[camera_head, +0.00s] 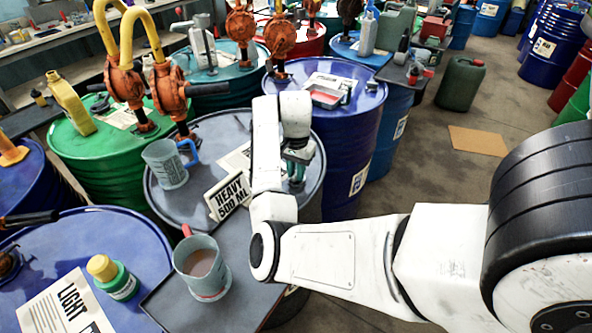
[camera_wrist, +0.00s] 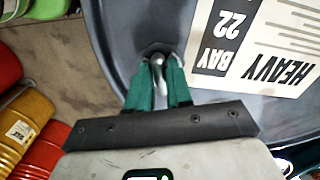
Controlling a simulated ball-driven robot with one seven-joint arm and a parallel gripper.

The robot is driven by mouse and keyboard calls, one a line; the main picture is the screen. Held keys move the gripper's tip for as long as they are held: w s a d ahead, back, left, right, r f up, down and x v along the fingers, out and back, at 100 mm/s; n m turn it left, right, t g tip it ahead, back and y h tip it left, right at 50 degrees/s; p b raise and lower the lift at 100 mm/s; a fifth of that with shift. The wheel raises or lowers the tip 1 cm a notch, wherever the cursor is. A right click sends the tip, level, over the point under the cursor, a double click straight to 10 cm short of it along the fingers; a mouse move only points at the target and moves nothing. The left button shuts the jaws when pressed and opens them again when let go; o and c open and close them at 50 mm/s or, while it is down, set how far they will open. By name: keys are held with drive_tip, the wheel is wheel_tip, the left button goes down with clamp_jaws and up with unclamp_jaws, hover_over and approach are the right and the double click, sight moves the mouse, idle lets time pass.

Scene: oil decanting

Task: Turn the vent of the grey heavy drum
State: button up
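The grey heavy drum (camera_head: 215,128) stands mid-picture, its top partly covered by my arm. Its label (camera_wrist: 262,45), upside down in the wrist view, reads HEAVY and BAY 22. The silver vent (camera_wrist: 158,64) sits near the drum's rim in the wrist view. My gripper (camera_wrist: 158,72) reaches down over it, with one green finger close on each side. The fingers are close together and look shut on the vent; their exact contact is partly hidden. In the head view my gripper (camera_head: 296,168) is over the drum's right side, and the vent is hard to make out.
A clear jug (camera_head: 165,164) and a HEAVY 500 ML sign (camera_head: 228,194) stand at the drum's left and front. A cup of brown liquid (camera_head: 202,266) is on a dark tray (camera_head: 240,299) in front. A blue drum (camera_head: 348,128) stands close behind on the right. Open floor lies farther right.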

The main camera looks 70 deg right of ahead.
clamp_jaws()
drive_tip(key=m+p, duration=0.1)
drive_tip(key=m, duration=0.3)
drive_tip(key=shift+w+r, duration=0.1)
drive_tip(key=m, duration=0.4)
drive_tip(key=shift+w+d+m, duration=0.1)
drive_tip(key=shift+m, duration=0.2)
drive_tip(key=m, duration=0.5)
drive_tip(key=shift+w+d, duration=0.1)
drive_tip(key=shift+d, duration=0.05)
drive_tip(key=shift+d+m+b, duration=0.1)
drive_tip(key=shift+m+b, duration=0.45)
drive_tip(key=shift+m, duration=1.55)
